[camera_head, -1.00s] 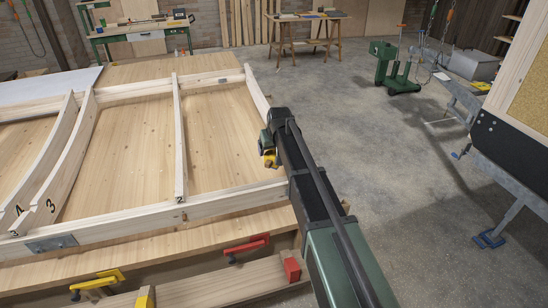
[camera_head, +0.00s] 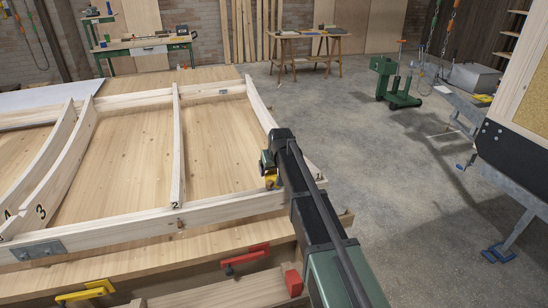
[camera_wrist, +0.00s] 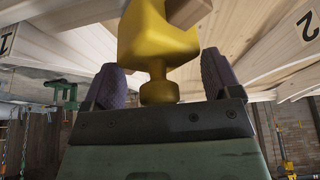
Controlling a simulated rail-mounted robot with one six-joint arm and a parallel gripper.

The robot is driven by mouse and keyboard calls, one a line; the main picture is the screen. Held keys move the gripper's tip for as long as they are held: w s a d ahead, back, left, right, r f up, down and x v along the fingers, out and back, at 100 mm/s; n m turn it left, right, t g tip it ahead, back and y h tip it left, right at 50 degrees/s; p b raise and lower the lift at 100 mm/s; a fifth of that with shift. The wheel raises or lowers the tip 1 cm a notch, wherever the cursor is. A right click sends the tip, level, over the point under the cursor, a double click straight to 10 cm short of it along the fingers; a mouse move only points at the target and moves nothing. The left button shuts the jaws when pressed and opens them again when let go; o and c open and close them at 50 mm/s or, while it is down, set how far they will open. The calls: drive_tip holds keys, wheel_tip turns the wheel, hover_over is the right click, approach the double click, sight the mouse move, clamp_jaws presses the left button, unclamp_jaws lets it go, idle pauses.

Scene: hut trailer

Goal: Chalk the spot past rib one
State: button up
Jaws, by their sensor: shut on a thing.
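My gripper (camera_head: 268,168) is between rib two (camera_head: 178,140) and rib one (camera_head: 262,105), over the panel near the front rail. It is shut on a yellow tool (camera_head: 272,182). In the wrist view my gripper (camera_wrist: 160,78) has a dark finger on each side of the yellow tool (camera_wrist: 158,40), which has a rounded knob and a square block with a brownish piece (camera_wrist: 188,12) at its end. I cannot tell whether the tool touches the wood. My arm hides part of rib one. A "1" shows at the left of the wrist view and a "2" at the right.
Rib three (camera_head: 62,165) curves at the left. The front rail (camera_head: 120,232) has a metal plate (camera_head: 38,250). Red (camera_head: 245,258) and yellow (camera_head: 85,293) clamps sit along the front. Open concrete floor (camera_head: 370,170) lies right; a trestle (camera_head: 508,205) stands beyond.

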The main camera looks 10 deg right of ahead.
drive_tip(key=s, duration=0.4)
drive_tip(key=shift+s+d+r, duration=0.1)
drive_tip(key=shift+d, duration=0.1)
drive_tip(key=w, duration=0.4)
drive_tip(key=shift+w+a, duration=0.1)
drive_tip(key=shift+a, duration=0.1)
wheel_tip(320, 180, up, 8)
drive_tip(key=p, duration=0.7)
drive_tip(key=shift+f+p, duration=0.25)
drive_tip(key=shift+p, duration=0.1)
